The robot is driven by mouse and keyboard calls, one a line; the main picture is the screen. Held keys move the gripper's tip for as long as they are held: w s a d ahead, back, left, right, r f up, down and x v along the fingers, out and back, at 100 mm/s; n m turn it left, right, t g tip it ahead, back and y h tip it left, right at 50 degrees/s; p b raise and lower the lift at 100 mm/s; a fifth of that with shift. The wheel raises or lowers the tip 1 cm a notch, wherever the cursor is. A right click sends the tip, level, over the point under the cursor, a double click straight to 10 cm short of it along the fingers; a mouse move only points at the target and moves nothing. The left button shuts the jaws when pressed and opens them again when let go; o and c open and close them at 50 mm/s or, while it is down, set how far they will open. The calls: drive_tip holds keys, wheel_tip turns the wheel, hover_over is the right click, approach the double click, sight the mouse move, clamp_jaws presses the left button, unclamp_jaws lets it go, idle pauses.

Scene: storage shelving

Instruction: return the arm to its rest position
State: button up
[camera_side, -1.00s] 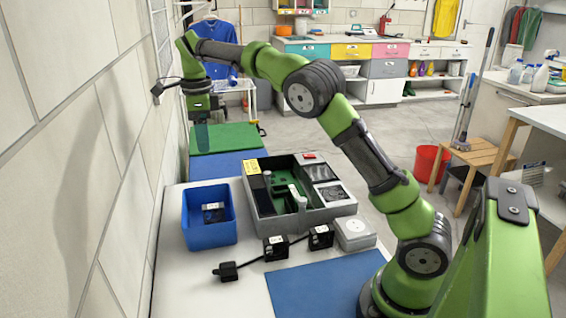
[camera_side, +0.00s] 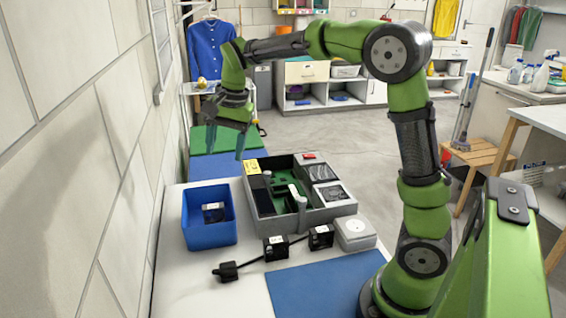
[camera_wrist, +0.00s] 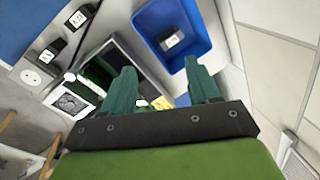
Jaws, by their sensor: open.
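My gripper (camera_side: 226,142) hangs in the air at the far end of the grey divided tray, with its fingers pointing down. It is open and empty. In the wrist view its two green fingers (camera_wrist: 163,92) stand apart with nothing between them. My arm is bent, with its elbow raised high at the upper right of the side view.
The grey tray (camera_side: 262,213) holds a green board. A blue bin (camera_side: 212,232) with a small dark item stands left of it, near the wall. Black blocks (camera_side: 276,247), a cable and a white box (camera_side: 355,233) lie in front. A blue mat (camera_side: 325,290) is bare.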

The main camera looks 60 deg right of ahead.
drive_tip(key=s+a+n+t, duration=0.2)
drive_tip(key=s+a+n, duration=0.1)
drive_tip(key=s, duration=0.7)
drive_tip(key=s+a+n+t+y, duration=0.1)
drive_tip(key=s+a+n+t, duration=0.2)
drive_tip(key=s+n, duration=0.3)
drive_tip(key=s, duration=0.4)
drive_tip(key=shift+s+a+r+n, duration=0.15)
drive_tip(key=shift+s+a+n, duration=0.05)
drive_tip(key=shift+n, duration=0.1)
